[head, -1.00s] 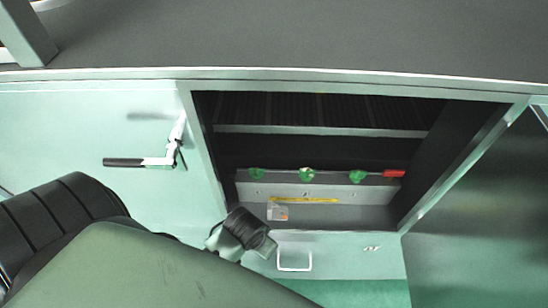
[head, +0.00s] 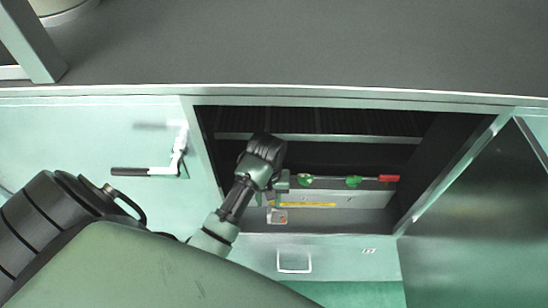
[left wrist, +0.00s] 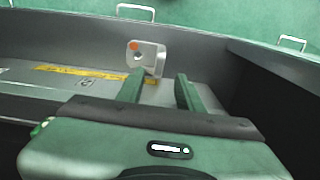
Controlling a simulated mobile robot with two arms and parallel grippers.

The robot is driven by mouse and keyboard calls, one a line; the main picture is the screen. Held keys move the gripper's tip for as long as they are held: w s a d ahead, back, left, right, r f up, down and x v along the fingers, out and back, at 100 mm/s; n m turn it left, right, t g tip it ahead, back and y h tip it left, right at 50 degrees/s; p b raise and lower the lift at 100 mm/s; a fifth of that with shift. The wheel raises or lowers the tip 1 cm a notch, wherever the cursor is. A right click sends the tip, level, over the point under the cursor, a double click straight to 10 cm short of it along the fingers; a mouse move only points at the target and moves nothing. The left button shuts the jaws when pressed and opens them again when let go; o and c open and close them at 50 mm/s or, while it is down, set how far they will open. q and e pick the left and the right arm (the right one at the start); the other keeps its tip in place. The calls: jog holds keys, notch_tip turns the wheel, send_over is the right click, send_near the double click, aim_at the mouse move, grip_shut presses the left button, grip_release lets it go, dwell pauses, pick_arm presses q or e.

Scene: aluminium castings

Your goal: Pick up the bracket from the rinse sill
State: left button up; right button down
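The bracket (head: 277,216) is a small pale grey piece with an orange spot, at the left of the sill (head: 345,219) inside the cabinet opening. In the left wrist view the bracket (left wrist: 145,57) stands beyond the fingertips, its orange spot at upper left. My left gripper (head: 277,196) reaches into the opening, just above the bracket in the picture. In the left wrist view the left gripper (left wrist: 160,84) is open, its two green fingers apart with nothing between them. The fingers slightly overlap the bracket's lower part in that view; contact cannot be told. My right gripper is not in view.
A yellow strip (head: 310,205) runs along the sill beside the bracket. Green knobs (head: 353,181) and a red piece (head: 389,178) sit on a bar behind. A lever handle (head: 160,171) is on the left panel, and a drawer handle (head: 294,262) is below the opening.

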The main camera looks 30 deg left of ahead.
aim_at(269, 210)
pick_arm(q)
jog(key=f, duration=0.1)
jog(key=f+p, duration=0.1)
jog(key=f, duration=0.2)
jog(key=shift+s+d+f+p, duration=0.25)
jog(key=shift+s+d+p, duration=0.05)
jog(key=shift+s+d, duration=0.1)
jog(key=shift+f, duration=0.35)
jog(key=shift+c, duration=0.6)
grip_shut()
jog(key=shift+w+a, duration=0.1)
